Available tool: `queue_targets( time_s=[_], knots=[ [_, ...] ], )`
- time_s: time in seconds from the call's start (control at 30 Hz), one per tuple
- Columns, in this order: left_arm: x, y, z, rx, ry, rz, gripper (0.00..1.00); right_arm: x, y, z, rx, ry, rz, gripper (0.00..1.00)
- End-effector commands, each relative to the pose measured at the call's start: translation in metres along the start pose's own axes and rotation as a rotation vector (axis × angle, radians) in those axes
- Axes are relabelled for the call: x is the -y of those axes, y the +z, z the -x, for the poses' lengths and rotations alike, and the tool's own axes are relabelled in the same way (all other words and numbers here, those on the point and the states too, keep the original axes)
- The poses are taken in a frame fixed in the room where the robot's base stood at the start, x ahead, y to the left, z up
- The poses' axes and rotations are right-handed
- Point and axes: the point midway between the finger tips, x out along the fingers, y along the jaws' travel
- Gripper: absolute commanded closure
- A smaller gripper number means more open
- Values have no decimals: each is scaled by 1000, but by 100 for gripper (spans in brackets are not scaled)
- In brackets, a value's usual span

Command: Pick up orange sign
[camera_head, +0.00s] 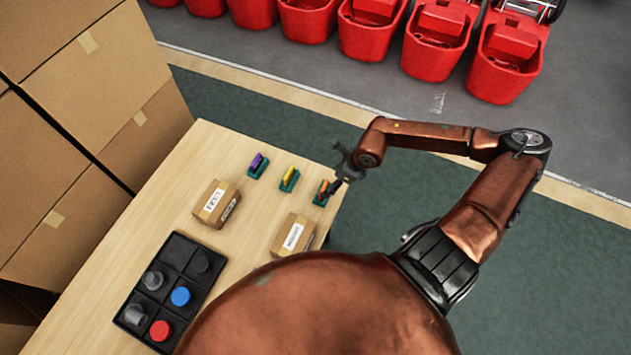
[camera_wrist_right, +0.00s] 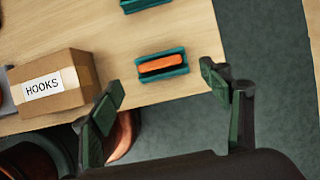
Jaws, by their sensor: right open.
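The orange sign (camera_head: 323,188) stands in a small teal holder (camera_head: 319,199) near the table's right edge. In the right wrist view the orange sign (camera_wrist_right: 161,63) shows from above in its teal holder (camera_wrist_right: 162,75). My right gripper (camera_head: 342,177) is just beside it in the head view. In the right wrist view my right gripper (camera_wrist_right: 160,90) has its fingers wide apart, one toward each side of the holder, with nothing between them. My left gripper is not in view.
A yellow sign (camera_head: 290,172) and a purple sign (camera_head: 257,161) stand in similar holders. A HOOKS box (camera_wrist_right: 50,88) and another labelled box (camera_head: 217,203) sit nearby. A black tray (camera_head: 187,249) holds several knobs. Cardboard boxes (camera_head: 99,62) are stacked left.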

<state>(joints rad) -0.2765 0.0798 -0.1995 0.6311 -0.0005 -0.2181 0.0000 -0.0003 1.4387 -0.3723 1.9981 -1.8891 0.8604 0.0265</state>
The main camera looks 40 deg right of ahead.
Motion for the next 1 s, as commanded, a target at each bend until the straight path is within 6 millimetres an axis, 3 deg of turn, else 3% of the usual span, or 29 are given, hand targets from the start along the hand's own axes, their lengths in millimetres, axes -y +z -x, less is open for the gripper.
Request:
queue_targets(
  time_s=[0.43, 0.63, 0.83, 1.0],
  knots=[
    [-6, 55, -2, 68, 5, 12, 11, -2, -8, -50, 0, 2, -5, 29],
    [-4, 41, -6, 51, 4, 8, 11, -1, -8, -74, 1, 0, -2, 29],
    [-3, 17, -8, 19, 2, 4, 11, -1, -8, -77, 0, 1, 1, 29],
    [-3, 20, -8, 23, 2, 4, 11, -1, -8, -77, 0, 1, 1, 34]
  ],
)
